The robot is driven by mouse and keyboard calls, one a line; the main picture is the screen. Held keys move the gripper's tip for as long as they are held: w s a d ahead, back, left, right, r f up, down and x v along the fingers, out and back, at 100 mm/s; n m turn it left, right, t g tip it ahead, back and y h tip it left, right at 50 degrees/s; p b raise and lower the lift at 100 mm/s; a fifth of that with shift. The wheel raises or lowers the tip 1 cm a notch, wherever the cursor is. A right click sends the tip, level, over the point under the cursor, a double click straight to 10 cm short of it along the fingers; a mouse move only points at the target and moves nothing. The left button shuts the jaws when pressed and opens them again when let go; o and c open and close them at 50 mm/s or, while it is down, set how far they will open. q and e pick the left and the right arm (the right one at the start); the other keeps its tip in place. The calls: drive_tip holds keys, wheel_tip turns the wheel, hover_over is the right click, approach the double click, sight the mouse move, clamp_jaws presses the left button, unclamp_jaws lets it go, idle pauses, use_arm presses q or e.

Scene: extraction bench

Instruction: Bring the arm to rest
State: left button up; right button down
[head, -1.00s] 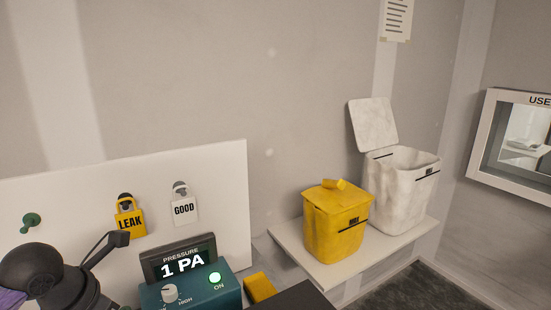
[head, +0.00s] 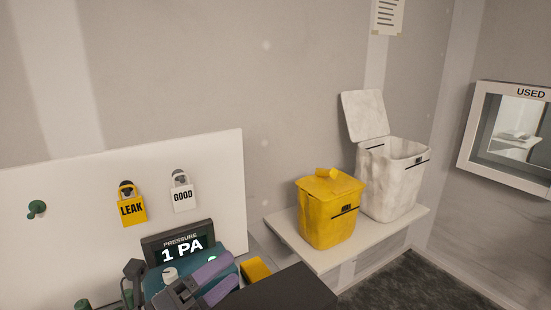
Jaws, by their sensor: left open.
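My left gripper (head: 222,277) shows at the bottom of the head view, with a dark body and two purple fingers. The fingers are apart and nothing shows between them. It is in front of the teal pressure unit (head: 163,276) and hides much of its front; I cannot tell whether it touches it. The unit's display (head: 181,248) reads "PRESSURE 1 PA". My right gripper is not in view.
Yellow LEAK (head: 131,208) and white GOOD (head: 183,198) tags hang on a white board (head: 75,185). A yellow block (head: 255,270) lies right of the unit. A yellow bin (head: 328,215) and an open white bin (head: 392,185) stand on a shelf (head: 340,262).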

use_arm(q)
drive_tip(key=s+a+f+n+y, duration=0.1)
drive_tip(key=a+f+n+y, duration=0.45)
drive_tip(key=n+y, duration=0.5)
drive_tip(key=s+a+f+n+y, duration=0.2)
drive_tip(key=a+f+n+y, duration=0.4)
drive_tip(key=n, duration=0.8)
drive_tip(key=s+d+f+n+g+h, duration=0.2)
drive_tip(key=s+d+f+n+g, duration=0.2)
drive_tip(key=s+f+g, duration=0.9)
drive_tip(key=s+f+b, duration=0.3)
drive_tip(key=f, duration=0.9)
drive_tip(key=s+f+b, duration=0.2)
drive_tip(key=s+f, duration=0.1)
drive_tip(key=f, duration=0.9)
drive_tip(key=s+a+f+y+b, duration=0.1)
drive_tip(key=s+a+f+b, duration=0.2)
drive_tip(key=s+f, duration=0.9)
drive_tip(key=shift+s+f, duration=0.25)
drive_tip(key=shift+s, duration=0.1)
drive_tip(key=shift+a+m, duration=0.15)
drive_tip(key=shift+m, duration=0.1)
